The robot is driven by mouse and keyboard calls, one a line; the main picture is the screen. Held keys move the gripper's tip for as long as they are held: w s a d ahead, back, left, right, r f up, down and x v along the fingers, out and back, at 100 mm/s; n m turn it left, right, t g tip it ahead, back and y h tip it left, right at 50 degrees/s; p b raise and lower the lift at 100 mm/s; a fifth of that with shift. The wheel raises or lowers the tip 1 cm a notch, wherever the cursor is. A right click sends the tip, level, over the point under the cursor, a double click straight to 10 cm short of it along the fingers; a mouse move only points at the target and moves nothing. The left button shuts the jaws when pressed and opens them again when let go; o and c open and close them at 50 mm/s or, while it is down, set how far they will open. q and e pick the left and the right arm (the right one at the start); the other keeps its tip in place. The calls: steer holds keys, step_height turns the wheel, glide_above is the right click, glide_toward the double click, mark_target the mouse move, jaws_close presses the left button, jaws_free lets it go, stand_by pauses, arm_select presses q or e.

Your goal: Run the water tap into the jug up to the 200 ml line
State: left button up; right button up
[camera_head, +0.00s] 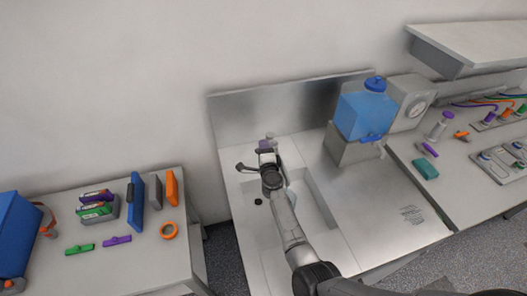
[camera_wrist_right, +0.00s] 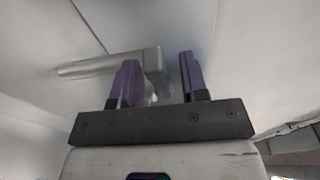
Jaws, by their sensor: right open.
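The metal sink tap (camera_head: 246,168) stands at the back left of the sink, its spout pointing left. My right gripper (camera_head: 267,142) is over the tap. In the right wrist view its purple fingers (camera_wrist_right: 160,78) are open, with the upright end of the metal tap (camera_wrist_right: 100,64) showing between them. I cannot tell whether they touch it. A pale bluish shape (camera_head: 292,199) in the sink basin is mostly hidden behind my right arm; it may be the jug, but no 200 ml line or water shows. My left gripper is not in view.
A blue water container (camera_head: 365,112) with a small tap stands on a grey stand right of the sink. The steel counter (camera_head: 385,205) in front of it is mostly clear. A left table (camera_head: 100,262) holds battery holders, clips and an orange tape ring.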

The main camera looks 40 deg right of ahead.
steer(key=shift+w+d, duration=0.1)
steer(key=shift+w, duration=0.15)
jaws_close()
stand_by(0.3)
